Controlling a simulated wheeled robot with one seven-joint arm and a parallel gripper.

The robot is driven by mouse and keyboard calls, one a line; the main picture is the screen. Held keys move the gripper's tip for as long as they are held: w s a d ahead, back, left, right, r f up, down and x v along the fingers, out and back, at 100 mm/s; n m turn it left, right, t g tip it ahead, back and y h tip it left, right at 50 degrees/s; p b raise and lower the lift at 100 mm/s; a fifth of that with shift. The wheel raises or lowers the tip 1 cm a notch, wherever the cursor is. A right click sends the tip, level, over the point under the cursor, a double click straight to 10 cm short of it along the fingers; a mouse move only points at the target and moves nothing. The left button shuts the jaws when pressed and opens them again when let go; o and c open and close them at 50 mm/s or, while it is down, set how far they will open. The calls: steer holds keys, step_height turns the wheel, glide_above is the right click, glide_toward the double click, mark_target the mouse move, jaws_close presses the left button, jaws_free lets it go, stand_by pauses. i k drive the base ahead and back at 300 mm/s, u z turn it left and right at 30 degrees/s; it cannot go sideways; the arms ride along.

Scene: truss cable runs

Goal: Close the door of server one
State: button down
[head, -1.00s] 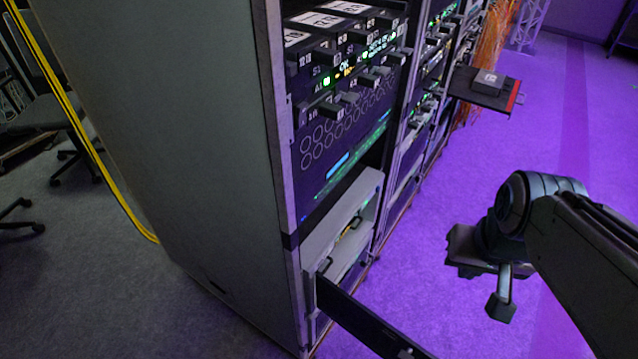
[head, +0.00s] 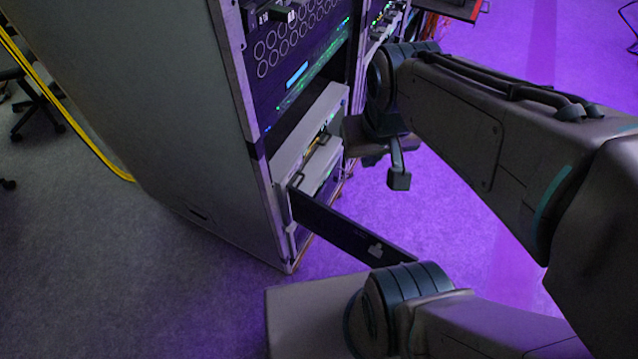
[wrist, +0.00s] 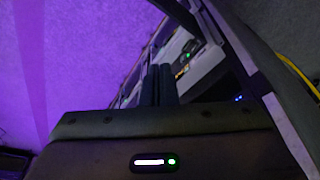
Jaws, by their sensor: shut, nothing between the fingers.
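The door (head: 345,226) is a dark flat panel standing open. It juts out from the lower grey server unit (head: 316,130) in the rack, toward the lower right of the head view. I cannot read a label that marks this as server one. My gripper (head: 398,182) is above the door and in front of the rack, apart from the door in the head view. In the wrist view its two dark fingers (wrist: 158,84) are together with nothing between them, and a rack face shows behind them.
The tall grey rack (head: 130,90) fills the left, with a yellow cable (head: 85,150) beside it. A dark shelf (head: 450,8) sticks out at the top. My arm links cover much of the right. Open purple-lit floor (head: 460,215) lies in front of the rack.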

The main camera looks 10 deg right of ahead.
mark_target(349, 237)
steer(key=u, duration=1.5)
steer(key=k, duration=1)
steer(key=z, duration=2)
